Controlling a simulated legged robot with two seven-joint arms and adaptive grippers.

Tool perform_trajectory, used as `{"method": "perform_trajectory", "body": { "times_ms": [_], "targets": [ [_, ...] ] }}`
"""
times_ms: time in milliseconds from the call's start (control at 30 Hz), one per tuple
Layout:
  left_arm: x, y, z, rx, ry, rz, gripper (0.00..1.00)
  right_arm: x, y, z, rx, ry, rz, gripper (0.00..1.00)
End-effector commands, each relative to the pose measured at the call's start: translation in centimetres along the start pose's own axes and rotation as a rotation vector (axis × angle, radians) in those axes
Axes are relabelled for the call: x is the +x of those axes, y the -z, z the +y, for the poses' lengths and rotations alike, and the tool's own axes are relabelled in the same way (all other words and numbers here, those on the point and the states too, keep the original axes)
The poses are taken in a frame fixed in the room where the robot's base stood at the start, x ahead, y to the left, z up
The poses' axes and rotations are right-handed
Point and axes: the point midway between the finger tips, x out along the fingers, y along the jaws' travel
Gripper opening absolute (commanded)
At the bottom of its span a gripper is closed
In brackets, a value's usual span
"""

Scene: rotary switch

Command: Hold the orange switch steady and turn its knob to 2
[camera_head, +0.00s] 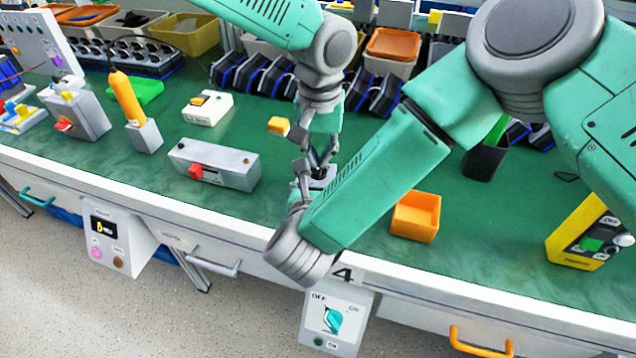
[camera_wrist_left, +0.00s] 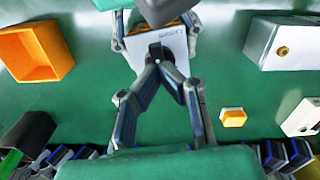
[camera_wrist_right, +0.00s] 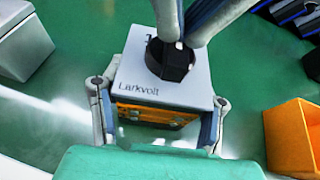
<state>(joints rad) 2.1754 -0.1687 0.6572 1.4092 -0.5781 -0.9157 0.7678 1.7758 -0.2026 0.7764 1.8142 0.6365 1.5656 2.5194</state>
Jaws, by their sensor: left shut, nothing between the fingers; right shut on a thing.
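The orange switch (camera_wrist_right: 155,115) shows in the right wrist view as an orange body under a grey top plate marked Larkvolt. Its black knob (camera_wrist_right: 170,60) has a white mark; a digit behind it is partly hidden. My right gripper (camera_wrist_right: 160,95) is shut on the switch body, a finger on each side. My left gripper (camera_wrist_left: 158,64) is shut, its fingertips together at the knob (camera_wrist_left: 157,50) with nothing visibly between them; whether they touch it I cannot tell. In the head view my left gripper (camera_head: 318,165) comes down onto the switch, which my right arm mostly hides.
An orange open bin (camera_head: 416,216) stands right of the switch. A small yellow-orange block (camera_head: 279,126) and a grey box with a red knob (camera_head: 213,165) lie to the left. A yellow switch box (camera_head: 590,232) is far right. Blue-black parts and bins line the back.

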Motion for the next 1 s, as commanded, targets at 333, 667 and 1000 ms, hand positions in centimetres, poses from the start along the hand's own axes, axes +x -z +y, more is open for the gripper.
{"method": "perform_trajectory", "body": {
  "times_ms": [333,667,1000],
  "targets": [
    [0.14,-0.07,0.07,0.128,-0.001,-0.002,0.00,0.00,0.03,0.06,0.000,-0.002,0.001,0.18],
    [0.23,-0.06,-0.02,0.666,-0.002,-0.003,0.00,0.00,0.02,0.07,0.001,-0.002,0.000,0.18],
    [0.27,-0.09,-0.04,1.190,-0.002,-0.004,0.00,-0.01,0.00,0.08,0.001,-0.002,0.000,0.18]
  ]
}}
